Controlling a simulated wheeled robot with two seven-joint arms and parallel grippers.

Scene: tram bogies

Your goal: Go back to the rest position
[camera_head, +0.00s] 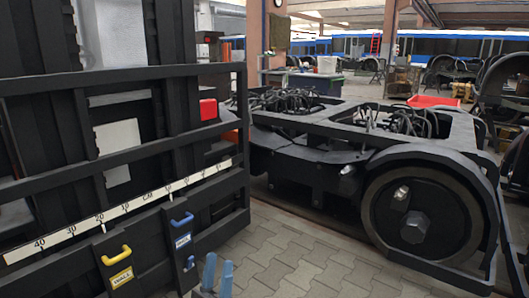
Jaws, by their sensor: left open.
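My left gripper (217,277) shows at the bottom edge, left of centre. Its two blue fingers point up with a narrow gap between them. I see nothing between the fingers. The gripper is in front of the paved floor (290,262), just right of a dark rack-like frame. The rest of the left arm is below the picture. My right gripper does not show.
The dark frame (150,68) with a white scale strip (140,200) and yellow (116,256) and blue (182,220) handles fills the left. A black bogie (340,160) with a large wheel (420,215) stands at the right. Paved floor lies between.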

